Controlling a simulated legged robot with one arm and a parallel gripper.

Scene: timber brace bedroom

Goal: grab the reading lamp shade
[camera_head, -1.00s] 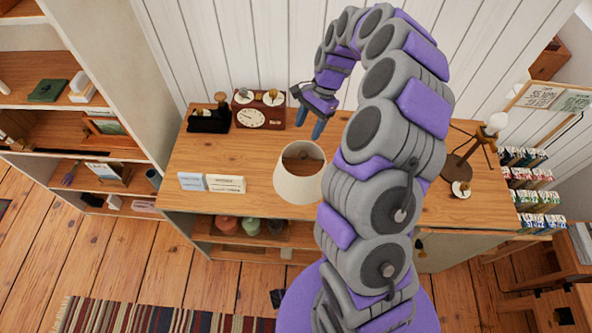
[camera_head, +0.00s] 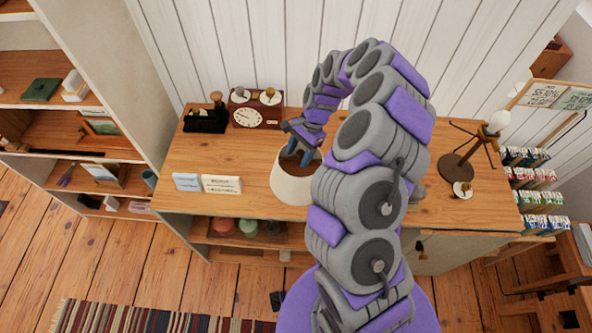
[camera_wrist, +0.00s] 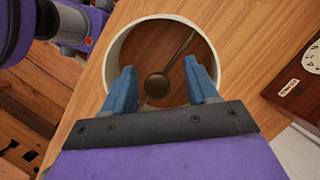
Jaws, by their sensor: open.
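The lamp shade (camera_head: 290,188) is a cream, open-topped cone standing on the wooden cabinet top, partly hidden by my arm in the head view. In the wrist view its pale round rim (camera_wrist: 113,58) rings the wooden surface seen through it. My gripper (camera_head: 305,158) is over the shade's opening. In the wrist view my gripper's blue fingers (camera_wrist: 163,82) are apart, with nothing between them but the view into the shade. Whether either finger touches the rim I cannot tell. The lamp stand (camera_head: 457,167), with a white bulb on top, stands apart at the right of the cabinet.
A brown clock box (camera_head: 256,110) and a black device (camera_head: 205,117) stand behind the shade on the cabinet top (camera_head: 240,152). Open shelves (camera_head: 110,130) rise at the far left.

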